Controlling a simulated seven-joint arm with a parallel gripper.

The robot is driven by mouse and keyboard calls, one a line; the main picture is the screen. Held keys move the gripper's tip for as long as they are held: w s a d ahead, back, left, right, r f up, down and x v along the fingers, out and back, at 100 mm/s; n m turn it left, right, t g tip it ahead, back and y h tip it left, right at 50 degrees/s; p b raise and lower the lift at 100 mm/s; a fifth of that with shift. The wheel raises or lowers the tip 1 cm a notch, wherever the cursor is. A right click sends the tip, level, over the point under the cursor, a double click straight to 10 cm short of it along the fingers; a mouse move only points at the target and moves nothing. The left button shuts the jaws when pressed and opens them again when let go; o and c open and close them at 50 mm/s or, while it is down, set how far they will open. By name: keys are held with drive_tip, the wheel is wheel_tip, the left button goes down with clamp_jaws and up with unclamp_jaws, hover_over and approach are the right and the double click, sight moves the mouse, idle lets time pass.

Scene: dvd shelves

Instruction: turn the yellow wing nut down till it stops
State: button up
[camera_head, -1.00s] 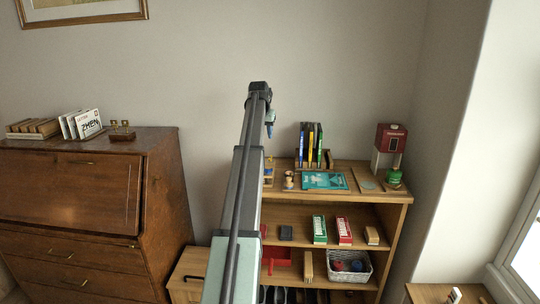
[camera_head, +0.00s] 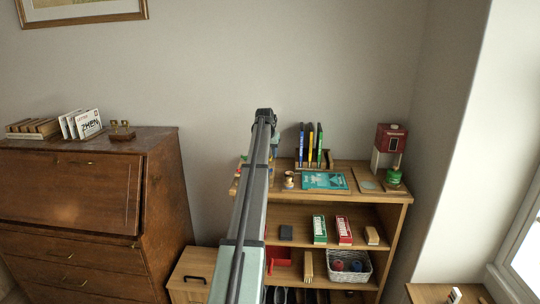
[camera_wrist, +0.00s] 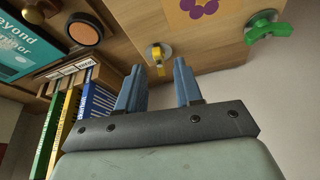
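The yellow wing nut (camera_wrist: 156,54) shows in the wrist view, on a grey round disc against a light wooden surface. My gripper (camera_wrist: 159,66) is open, with its two blue fingers apart and nothing held between them. In the wrist view the nut appears in the gap between the fingertips, a little beyond them; I cannot tell how far. In the head view my arm hides most of my gripper, and I cannot make out the yellow wing nut with certainty.
A green wing nut (camera_wrist: 268,27) is at the right in the wrist view. Upright books (camera_wrist: 72,115), a teal book (camera_wrist: 25,45) and a dark-rimmed orange disc (camera_wrist: 85,32) are at the left. In the head view, a red-topped machine (camera_head: 391,138) stands on the right of the shelf top.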

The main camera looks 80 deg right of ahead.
drive_tip(key=shift+d+f, duration=0.2)
drive_tip(key=shift+f, duration=0.3)
drive_tip(key=shift+c, duration=0.3)
clamp_jaws()
